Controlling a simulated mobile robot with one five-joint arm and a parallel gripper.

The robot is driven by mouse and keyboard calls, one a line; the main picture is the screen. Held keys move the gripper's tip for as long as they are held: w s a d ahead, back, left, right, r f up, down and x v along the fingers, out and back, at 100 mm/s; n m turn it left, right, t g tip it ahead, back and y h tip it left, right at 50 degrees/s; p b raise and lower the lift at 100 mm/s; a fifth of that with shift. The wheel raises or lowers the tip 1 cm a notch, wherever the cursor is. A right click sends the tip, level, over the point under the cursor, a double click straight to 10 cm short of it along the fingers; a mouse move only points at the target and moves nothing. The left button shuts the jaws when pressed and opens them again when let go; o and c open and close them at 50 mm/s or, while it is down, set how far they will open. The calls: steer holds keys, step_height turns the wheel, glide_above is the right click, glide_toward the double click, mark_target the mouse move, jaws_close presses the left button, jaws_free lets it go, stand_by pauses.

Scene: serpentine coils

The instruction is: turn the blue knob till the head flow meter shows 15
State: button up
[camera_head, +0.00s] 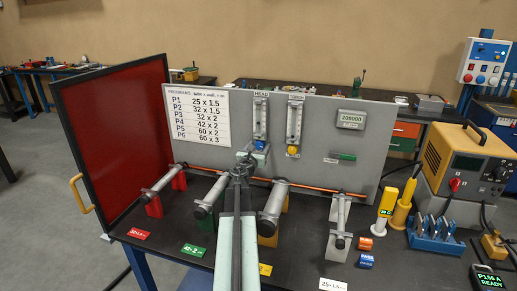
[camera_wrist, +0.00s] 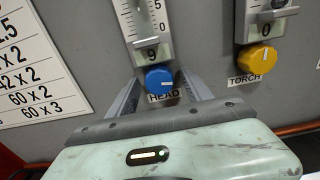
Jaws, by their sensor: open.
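The blue knob (camera_wrist: 159,79) sits under the head flow meter (camera_wrist: 145,25) on the grey panel, with a white mark on its face. The small window above the knob reads 9. In the wrist view my gripper (camera_wrist: 158,88) is open, with one finger on each side of the knob; I cannot tell whether they touch it. The HEAD label below the knob is partly visible between the fingers. In the head view my gripper (camera_head: 246,158) is in front of the panel, close to the blue knob (camera_head: 260,145).
The torch flow meter (camera_head: 295,118) with its yellow knob (camera_wrist: 256,57) stands to the right and reads 0. Tubes on coloured stands (camera_head: 275,210) lie below on the dark bench. A red screen (camera_head: 115,135) stands at left, a yellow power unit (camera_head: 468,160) at right.

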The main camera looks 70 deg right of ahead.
jaws_close()
steer(key=m, duration=0.4)
steer(key=shift+m, duration=0.3)
jaws_free()
steer(key=shift+a, duration=0.15)
steer(key=a, duration=0.7)
steer(key=shift+s+a, duration=0.2)
steer(key=shift+a, duration=0.1)
